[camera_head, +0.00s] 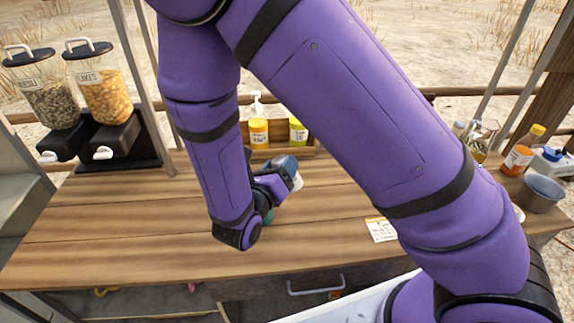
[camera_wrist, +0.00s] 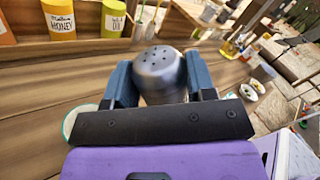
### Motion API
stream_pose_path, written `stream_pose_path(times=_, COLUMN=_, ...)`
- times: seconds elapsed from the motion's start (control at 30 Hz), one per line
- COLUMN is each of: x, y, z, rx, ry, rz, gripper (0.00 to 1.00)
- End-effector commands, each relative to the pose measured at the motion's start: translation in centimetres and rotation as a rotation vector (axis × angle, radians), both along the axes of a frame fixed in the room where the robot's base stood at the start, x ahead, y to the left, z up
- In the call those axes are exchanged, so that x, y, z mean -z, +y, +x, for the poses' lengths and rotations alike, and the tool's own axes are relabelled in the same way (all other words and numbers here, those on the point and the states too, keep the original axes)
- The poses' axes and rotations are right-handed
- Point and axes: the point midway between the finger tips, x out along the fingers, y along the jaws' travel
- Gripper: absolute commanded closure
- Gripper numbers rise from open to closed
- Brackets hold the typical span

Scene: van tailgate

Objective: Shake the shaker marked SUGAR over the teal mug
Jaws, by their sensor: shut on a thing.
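My gripper (camera_wrist: 161,84) is shut on a shaker (camera_wrist: 158,68) with a grey metal top full of holes, between its blue fingers. The top looks blurred and its holes face the wrist camera; no SUGAR marking shows. In the head view my gripper (camera_head: 283,172) is above the table, mostly hidden by the wrist. A pale bit of the shaker (camera_head: 298,183) shows beside it. The teal mug (camera_head: 268,216) shows only as a teal patch below the gripper. In the wrist view the mug's teal rim (camera_wrist: 67,124) peeks out at lower left, mostly hidden by the gripper body.
A wooden rack at the back holds a yellow HONEY bottle (camera_head: 258,133) and a green bottle (camera_head: 298,131). Cereal dispensers (camera_head: 107,101) stand at left. A grey bowl (camera_head: 541,194) and bottles stand at right. A card (camera_head: 381,229) lies near the front. The left tabletop is clear.

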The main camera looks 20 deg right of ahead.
Motion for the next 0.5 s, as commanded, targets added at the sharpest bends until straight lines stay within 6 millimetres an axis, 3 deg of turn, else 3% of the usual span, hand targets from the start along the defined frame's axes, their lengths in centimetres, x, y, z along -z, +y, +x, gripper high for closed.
stream_pose_path(times=0.5, x=3.4, y=1.9, z=1.7, rx=-0.001, ry=0.402, rz=-0.461, gripper=0.79)
